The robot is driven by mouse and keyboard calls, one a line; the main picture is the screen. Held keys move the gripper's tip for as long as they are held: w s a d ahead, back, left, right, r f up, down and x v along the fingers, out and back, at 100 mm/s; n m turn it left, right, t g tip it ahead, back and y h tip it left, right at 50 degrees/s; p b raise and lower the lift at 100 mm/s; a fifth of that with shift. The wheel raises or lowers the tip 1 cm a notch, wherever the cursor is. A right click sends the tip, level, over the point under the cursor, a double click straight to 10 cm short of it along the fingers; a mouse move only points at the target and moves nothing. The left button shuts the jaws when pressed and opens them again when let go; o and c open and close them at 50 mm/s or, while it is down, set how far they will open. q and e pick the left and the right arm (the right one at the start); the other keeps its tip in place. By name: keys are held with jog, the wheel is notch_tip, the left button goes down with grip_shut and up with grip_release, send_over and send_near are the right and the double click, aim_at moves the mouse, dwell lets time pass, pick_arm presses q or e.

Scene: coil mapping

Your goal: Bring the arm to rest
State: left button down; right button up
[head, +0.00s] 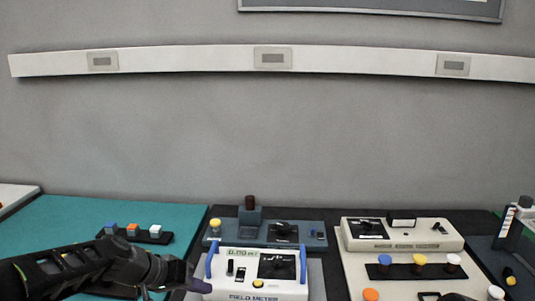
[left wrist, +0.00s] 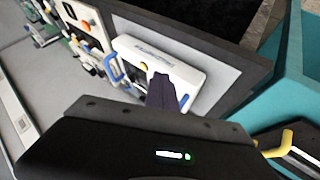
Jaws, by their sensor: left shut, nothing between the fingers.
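My left gripper (head: 200,287) comes in from the left at the bottom of the head view. Its dark purple fingers are shut with nothing between them. They are close to the left side of the white field meter (head: 265,291), which has blue handles and a small display. In the left wrist view the shut fingers (left wrist: 163,93) overlap the field meter (left wrist: 190,75) and hide part of it. I cannot tell whether they touch it. My right gripper cannot be made out.
A teal mat (head: 60,215) at the left bears a dark strip with coloured plugs (head: 133,230). A blue-grey unit (head: 268,233) stands behind the meter. A cream console (head: 400,235) and a coloured-knob strip (head: 412,270) are at the right.

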pick_arm(q)
jog(key=s+d+f+n+g+y, duration=0.1)
jog(key=s+f, duration=0.3)
jog(key=f, duration=0.7)
jog(key=s+d+f+n+g+y, duration=0.15)
jog(key=s+f, duration=0.25)
jog(key=f, duration=0.7)
jog(key=s+d+f+g, duration=0.1)
jog(key=s+d+f, duration=0.2)
jog(key=s+f, duration=0.4)
jog(key=s+d+f+g, duration=0.1)
jog(key=s+d+f, duration=0.2)
jog(key=s+f, duration=0.5)
jog(key=s, duration=0.7)
jog(key=shift+d+f, duration=0.15)
jog(key=shift+d, duration=0.25)
jog(key=shift+n+g, duration=0.25)
